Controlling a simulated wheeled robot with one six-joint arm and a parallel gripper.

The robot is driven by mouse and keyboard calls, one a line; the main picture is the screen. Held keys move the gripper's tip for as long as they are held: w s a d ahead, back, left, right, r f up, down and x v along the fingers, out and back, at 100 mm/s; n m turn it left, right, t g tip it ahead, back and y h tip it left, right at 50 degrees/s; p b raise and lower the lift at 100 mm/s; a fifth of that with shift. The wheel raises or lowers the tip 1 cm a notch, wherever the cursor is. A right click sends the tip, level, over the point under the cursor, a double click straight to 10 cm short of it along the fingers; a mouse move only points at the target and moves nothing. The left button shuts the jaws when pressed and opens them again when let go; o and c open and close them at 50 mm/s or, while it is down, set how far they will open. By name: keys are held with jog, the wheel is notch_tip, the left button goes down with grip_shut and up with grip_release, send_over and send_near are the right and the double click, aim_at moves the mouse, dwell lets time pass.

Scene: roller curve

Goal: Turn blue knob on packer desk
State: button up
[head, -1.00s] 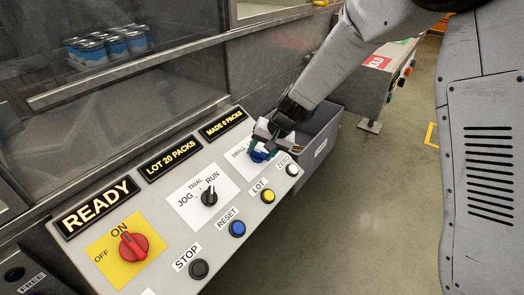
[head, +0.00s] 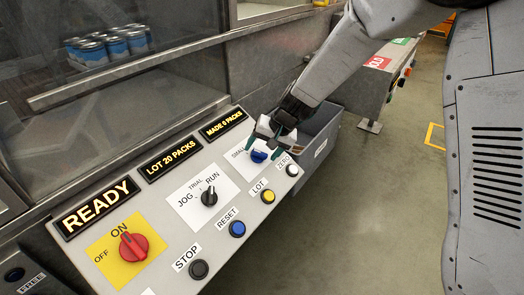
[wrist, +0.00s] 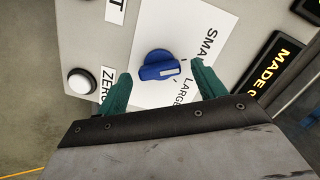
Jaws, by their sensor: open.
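The blue knob (head: 259,156) sits on a white label plate at the right end of the packer desk (head: 165,238). In the wrist view the blue knob (wrist: 158,66) has a pale pointer mark aimed toward the side where "SMALL" and "LARGE" are printed, nearer "LARGE". My gripper (head: 264,149) is just above the knob in the head view. In the wrist view its green fingertips (wrist: 160,82) are apart, one on each side of the knob's near edge, with nothing between them gripped. Whether they touch the knob cannot be told.
A white ZERO button (head: 292,170), yellow LOT button (head: 268,196), blue RESET button (head: 237,229) and black STOP button (head: 199,269) line the front edge. A black selector (head: 209,197) and red switch (head: 133,247) stand left. A grey bin (head: 318,150) adjoins the desk's right end.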

jog(key=v, duration=0.6)
jog(key=shift+d+r, duration=0.2)
jog(key=shift+r, duration=0.1)
jog(key=shift+s, duration=0.2)
jog(key=s+d+r+h, duration=0.1)
jog(key=s+d+r, duration=0.3)
jog(key=s+d, duration=0.3)
jog(key=s+d+r+h, duration=0.2)
jog(key=s+d+r, duration=0.2)
jog(key=s, duration=1.1)
jog(key=s+d+r+n+g+h, duration=0.1)
jog(key=s+d+r, duration=0.4)
jog(key=s+d, duration=0.6)
jog(key=shift+s+h, duration=0.3)
jog(key=shift+h, duration=0.1)
jog(key=shift+d, duration=0.1)
